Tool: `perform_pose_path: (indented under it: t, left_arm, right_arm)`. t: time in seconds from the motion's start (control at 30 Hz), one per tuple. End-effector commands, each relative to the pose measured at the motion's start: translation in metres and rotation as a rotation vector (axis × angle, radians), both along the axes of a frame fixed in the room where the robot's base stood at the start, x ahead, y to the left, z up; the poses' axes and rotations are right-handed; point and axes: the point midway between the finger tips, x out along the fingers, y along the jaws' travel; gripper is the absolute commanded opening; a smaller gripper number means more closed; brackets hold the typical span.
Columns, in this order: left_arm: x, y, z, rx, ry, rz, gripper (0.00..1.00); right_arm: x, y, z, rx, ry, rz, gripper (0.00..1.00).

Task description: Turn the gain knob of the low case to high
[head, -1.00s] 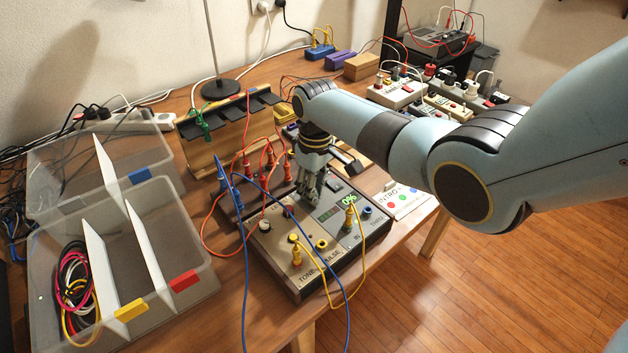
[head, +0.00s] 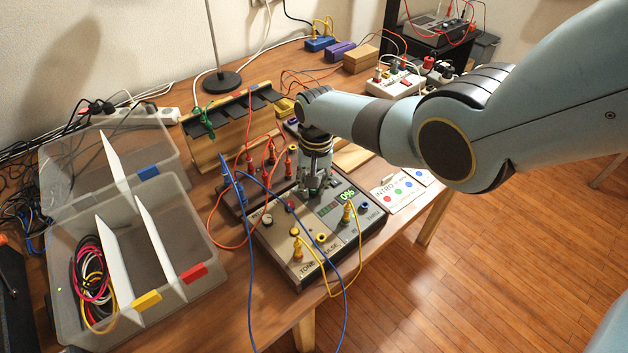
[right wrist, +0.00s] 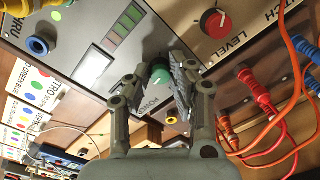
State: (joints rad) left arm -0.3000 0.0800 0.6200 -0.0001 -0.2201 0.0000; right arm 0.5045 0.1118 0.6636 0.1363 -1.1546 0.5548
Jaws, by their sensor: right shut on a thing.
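The low case (head: 276,243) sits near the table's front edge, with a beige and grey panel, TONE and PULSE lettering and a green lit display (head: 347,195). My right gripper (head: 315,189) points down at the far part of its panel. In the right wrist view the fingers (right wrist: 158,80) are closed around a round green knob (right wrist: 160,75) beside the word POWER. A red-capped knob (right wrist: 214,21) marked LEVEL stands apart from the fingers. I cannot read a gain label. The fingers hide part of the green knob. My left gripper is not in view.
Yellow plugs (head: 297,247) and a looping blue cable (head: 249,270) cross the case. Red plugs and orange leads (right wrist: 262,92) lie close by the gripper. A clear divided box (head: 205,292) stands at left. Printed cards (head: 392,193) lie right of the case.

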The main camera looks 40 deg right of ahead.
Motion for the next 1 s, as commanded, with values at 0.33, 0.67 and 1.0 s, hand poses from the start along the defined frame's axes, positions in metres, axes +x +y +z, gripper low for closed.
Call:
perform_pose_path:
  t: [0.33,0.67,1.0]
  left_arm:
    - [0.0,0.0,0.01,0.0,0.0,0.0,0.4]
    - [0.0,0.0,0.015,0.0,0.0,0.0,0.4]
    - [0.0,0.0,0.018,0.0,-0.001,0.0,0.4]
  right_arm:
    - [0.0,0.001,0.001,0.0,0.001,-0.325,0.0]
    - [0.001,0.001,0.001,0.001,-0.002,-0.629,0.0]
    - [0.001,0.001,0.001,0.0,-0.001,-0.856,0.0]
